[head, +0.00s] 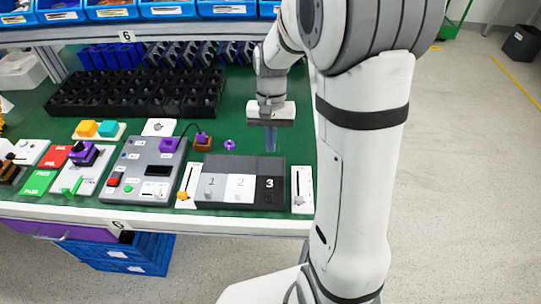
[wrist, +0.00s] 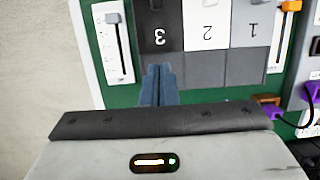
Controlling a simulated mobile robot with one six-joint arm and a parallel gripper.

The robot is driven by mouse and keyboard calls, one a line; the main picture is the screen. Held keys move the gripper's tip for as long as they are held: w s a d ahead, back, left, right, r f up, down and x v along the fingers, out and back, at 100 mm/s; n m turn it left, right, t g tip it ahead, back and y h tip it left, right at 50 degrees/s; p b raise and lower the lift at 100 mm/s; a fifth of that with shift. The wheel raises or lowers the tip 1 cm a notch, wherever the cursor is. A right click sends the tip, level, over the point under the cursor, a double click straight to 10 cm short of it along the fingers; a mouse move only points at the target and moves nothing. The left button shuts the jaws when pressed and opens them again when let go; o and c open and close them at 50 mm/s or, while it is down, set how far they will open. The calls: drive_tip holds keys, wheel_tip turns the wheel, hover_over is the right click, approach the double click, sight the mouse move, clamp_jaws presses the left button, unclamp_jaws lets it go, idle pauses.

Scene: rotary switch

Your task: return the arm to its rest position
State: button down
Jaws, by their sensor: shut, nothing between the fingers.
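My gripper (head: 270,138) hangs over the green bench behind the numbered panel (head: 240,196). Its blue fingers are together with nothing between them. In the wrist view the shut fingertips (wrist: 159,72) point at the edge of the panel's section marked 3 (wrist: 159,38); I cannot tell whether they touch it. My arm reaches in from the right of the head view, bent down to the bench.
Left of the numbered panel is a grey control box (head: 143,172) with buttons and a purple part. A white slider panel (head: 302,188) stands at its right. A black crate (head: 135,95) lies behind. Blue bins (head: 165,8) line the shelf above.

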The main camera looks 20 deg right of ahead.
drive_tip(key=shift+r, duration=0.55)
drive_tip(key=s+r+n+t+h, duration=0.1)
drive_tip(key=s+r+n+t, duration=0.2)
drive_tip(key=s, duration=1.1)
wheel_tip(320, 180, up, 4)
drive_tip(key=shift+s+r+n+t, duration=0.15)
drive_tip(key=shift+s+n+t, duration=0.2)
drive_tip(key=shift+t, duration=0.75)
